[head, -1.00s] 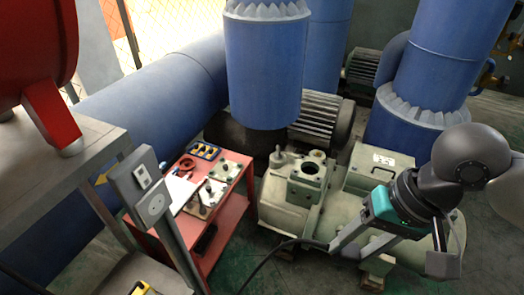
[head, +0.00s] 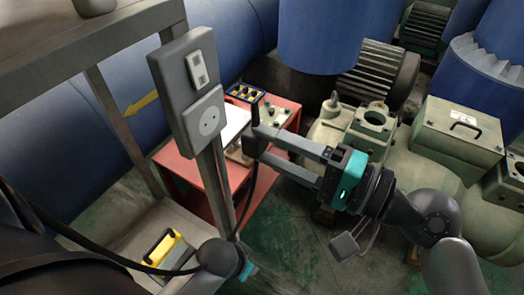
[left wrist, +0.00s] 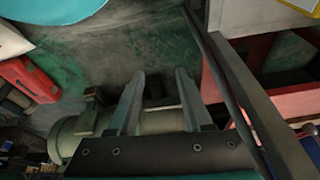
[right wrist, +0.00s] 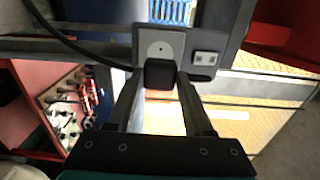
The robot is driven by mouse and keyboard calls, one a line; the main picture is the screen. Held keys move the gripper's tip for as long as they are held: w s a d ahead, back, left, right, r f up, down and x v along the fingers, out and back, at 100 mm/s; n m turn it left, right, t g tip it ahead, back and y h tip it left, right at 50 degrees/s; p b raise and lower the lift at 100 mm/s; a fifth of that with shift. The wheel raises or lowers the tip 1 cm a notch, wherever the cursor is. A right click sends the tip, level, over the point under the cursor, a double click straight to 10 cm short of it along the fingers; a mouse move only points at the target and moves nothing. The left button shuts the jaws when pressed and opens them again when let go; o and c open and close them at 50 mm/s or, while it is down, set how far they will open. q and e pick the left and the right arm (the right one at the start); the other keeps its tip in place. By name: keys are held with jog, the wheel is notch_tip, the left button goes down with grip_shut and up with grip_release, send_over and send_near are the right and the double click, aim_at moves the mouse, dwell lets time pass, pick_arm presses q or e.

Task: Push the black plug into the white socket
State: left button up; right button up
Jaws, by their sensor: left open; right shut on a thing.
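The white socket (head: 208,121) is a square plate with a round face on a grey post, below a small switch plate. It also shows in the right wrist view (right wrist: 161,46). My right gripper (head: 256,142) is to the right of the socket, with a gap between them. It is shut on the black plug (right wrist: 160,74), which covers the lower part of the socket in the right wrist view.
A black cable (head: 253,190) hangs from the right gripper and loops low past the post (head: 215,185). A red cart (head: 180,168) stands behind the post. A yellow-black case (head: 163,248) lies at the lower left. Pale green machinery (head: 450,140) is at the right.

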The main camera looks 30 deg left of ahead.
aim_at(243, 135)
jog(key=shift+d, duration=0.1)
dwell(0.3)
jog(key=shift+w+a+p, duration=0.15)
jog(key=shift+a+p, duration=0.25)
jog(key=shift+a, duration=2.15)
pick_arm(q)
jog(key=shift+s+f, duration=0.35)
jog(key=shift+f, duration=0.5)
pick_arm(e)
jog(key=shift+a, duration=0.4)
pick_arm(q)
jog(key=shift+r+p, duration=0.6)
jog(key=shift+r, duration=0.15)
pick_arm(e)
jog(key=shift+w+a, duration=0.1)
jog(key=shift+a, duration=0.4)
